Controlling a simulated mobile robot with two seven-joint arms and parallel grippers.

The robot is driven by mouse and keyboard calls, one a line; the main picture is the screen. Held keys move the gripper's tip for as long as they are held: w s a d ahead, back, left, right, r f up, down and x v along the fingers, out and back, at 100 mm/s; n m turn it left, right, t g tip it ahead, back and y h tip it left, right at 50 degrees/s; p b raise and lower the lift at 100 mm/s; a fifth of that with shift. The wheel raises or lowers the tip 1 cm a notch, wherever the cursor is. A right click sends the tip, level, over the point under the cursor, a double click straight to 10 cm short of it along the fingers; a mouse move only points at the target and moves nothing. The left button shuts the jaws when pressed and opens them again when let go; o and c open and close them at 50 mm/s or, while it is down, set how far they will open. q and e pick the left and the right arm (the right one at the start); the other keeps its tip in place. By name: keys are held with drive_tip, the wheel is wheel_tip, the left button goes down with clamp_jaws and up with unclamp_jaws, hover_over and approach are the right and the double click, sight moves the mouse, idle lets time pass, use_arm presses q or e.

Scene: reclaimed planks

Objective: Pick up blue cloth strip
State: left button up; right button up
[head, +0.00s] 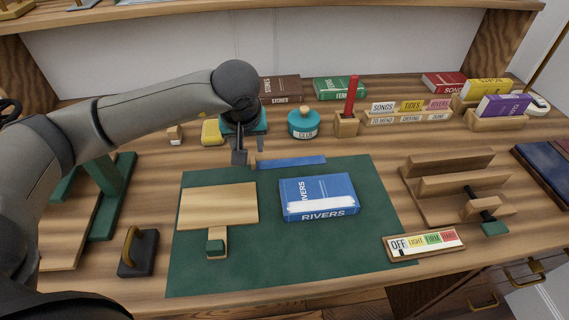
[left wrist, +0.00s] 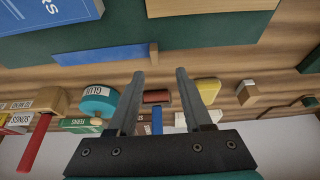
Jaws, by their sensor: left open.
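The blue cloth strip (head: 292,162) lies flat along the back edge of the green mat (head: 375,215), with a small tan piece at its left end. It also shows in the left wrist view (left wrist: 100,53), beyond the fingertips and to the left. My left gripper (head: 240,158) is open and empty, pointing down just left of the strip's left end in the head view. Its two fingers stand apart in the left wrist view (left wrist: 160,73), with no strip between them. My right gripper is not in view.
A blue book (head: 318,193) and a wooden board (head: 217,206) lie on the mat in front of the strip. A teal glue pot (head: 303,125), a yellow block (head: 211,132) and a red stick in a holder (head: 351,98) stand behind.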

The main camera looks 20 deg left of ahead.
sight(253, 159)
use_arm(q)
drive_tip(key=shift+w+d+f+b, duration=0.1)
drive_tip(key=shift+w+f+b, duration=0.15)
drive_tip(key=shift+f, duration=0.45)
drive_tip(key=shift+w+a+f+b, duration=0.15)
drive_tip(key=shift+f+b, duration=0.15)
drive_tip(key=shift+f, duration=0.45)
drive_tip(key=shift+w+d+f+b, duration=0.2)
drive_tip(key=shift+f+b, duration=0.1)
drive_tip(key=shift+f, duration=0.4)
drive_tip(key=shift+w+f, duration=0.15)
drive_tip(key=shift+f, duration=0.3)
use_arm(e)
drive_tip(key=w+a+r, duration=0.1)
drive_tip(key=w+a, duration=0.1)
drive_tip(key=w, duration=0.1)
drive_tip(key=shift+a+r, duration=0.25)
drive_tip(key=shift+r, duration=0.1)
use_arm(q)
drive_tip(key=shift+a, duration=0.2)
clamp_jaws()
